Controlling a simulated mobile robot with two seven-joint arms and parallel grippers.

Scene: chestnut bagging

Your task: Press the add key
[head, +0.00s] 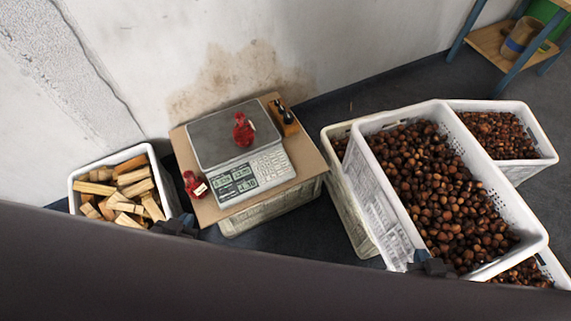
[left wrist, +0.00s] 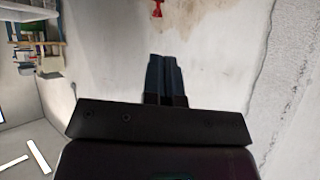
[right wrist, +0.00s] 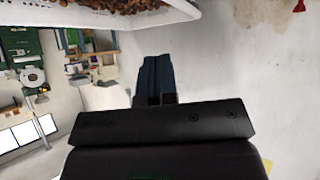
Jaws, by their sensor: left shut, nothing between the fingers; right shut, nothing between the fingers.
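The grey scale (head: 228,137) stands on a cardboard sheet in the head view. Its keypad (head: 268,167) and lit display (head: 237,181) face the near side; single keys, the add key among them, are too small to tell apart. A red net bag (head: 243,130) sits on the weighing plate. My left gripper (head: 183,226) is near and left of the scale, shut and empty; its closed fingers show in the left wrist view (left wrist: 164,62). My right gripper (head: 428,263) is in front of the large chestnut crate, shut and empty; its fingers also show in the right wrist view (right wrist: 157,65).
A second red bag (head: 195,186) lies on the cardboard (head: 307,160) left of the scale; a wooden block with a dark-handled item (head: 284,117) is behind right. A firewood crate (head: 76,203) stands left, chestnut crates (head: 400,235) right. A wall (head: 230,50) is behind.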

